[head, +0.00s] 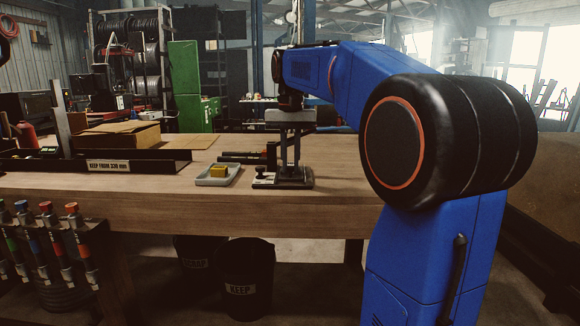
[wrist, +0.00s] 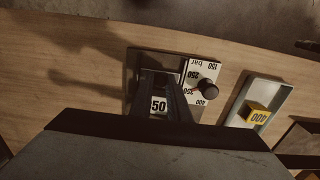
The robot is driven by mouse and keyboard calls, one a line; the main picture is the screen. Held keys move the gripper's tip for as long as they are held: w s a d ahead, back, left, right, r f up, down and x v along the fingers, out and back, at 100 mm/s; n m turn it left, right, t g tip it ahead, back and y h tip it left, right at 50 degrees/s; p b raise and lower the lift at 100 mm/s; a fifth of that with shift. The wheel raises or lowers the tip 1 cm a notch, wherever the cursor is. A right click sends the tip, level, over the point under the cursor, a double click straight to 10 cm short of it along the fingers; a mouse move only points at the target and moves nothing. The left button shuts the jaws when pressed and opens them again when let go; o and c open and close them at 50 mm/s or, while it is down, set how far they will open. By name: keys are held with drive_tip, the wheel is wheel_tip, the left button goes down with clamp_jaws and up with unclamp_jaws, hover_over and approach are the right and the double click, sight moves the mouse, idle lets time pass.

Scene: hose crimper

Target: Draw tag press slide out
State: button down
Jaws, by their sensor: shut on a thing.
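The tag press (head: 296,183) stands on the workbench, with a dark base and a pale dial plate (wrist: 208,73) marked in bar. A black knob (wrist: 208,88) sits on the plate, its red pointer near 350. My gripper (head: 290,166) reaches straight down over the press. In the wrist view its fingers (wrist: 163,78) are closed in on the press next to the dial plate. They are shut on what looks like the press slide, mostly hidden by the fingers. A white label (wrist: 158,105) reading 50 shows between the fingers.
A grey tray (head: 202,182) with a yellow block (head: 218,171) stands left of the press; the block also shows in the wrist view (wrist: 257,114). A black rail (head: 170,165) labelled KEEP FROM 330 mm lies farther left. The bench right of the press is clear.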

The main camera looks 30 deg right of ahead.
drive_tip(key=shift+s+a, duration=0.7)
drive_tip(key=shift+s, duration=0.35)
idle(0.4)
drive_tip(key=c, duration=1)
unclamp_jaws()
drive_tip(key=shift+r, duration=4.5)
drive_tip(key=s+a+f+n+t, duration=0.1)
drive_tip(key=s+a+f, duration=0.3)
drive_tip(key=s+f, duration=0.4)
drive_tip(key=s+a+f+n+t, duration=0.2)
drive_tip(key=s+f, duration=0.6)
drive_tip(key=f, duration=0.6)
drive_tip(key=s+a+f+n+t, duration=0.1)
drive_tip(key=s+a+f+n, duration=0.2)
drive_tip(key=s+a+f, duration=0.2)
drive_tip(key=shift+s+a+f+n+t, duration=0.15)
drive_tip(key=shift+s+f, duration=0.35)
drive_tip(key=shift+f, duration=0.6)
drive_tip(key=shift+s+a+f+n+t, duration=0.1)
drive_tip(key=shift+s+f, duration=0.45)
drive_tip(key=shift+f, duration=0.5)
drive_tip(key=shift+s+a+f+n+t, duration=0.15)
drive_tip(key=shift+s+f, duration=0.35)
drive_tip(key=shift+f, duration=0.6)
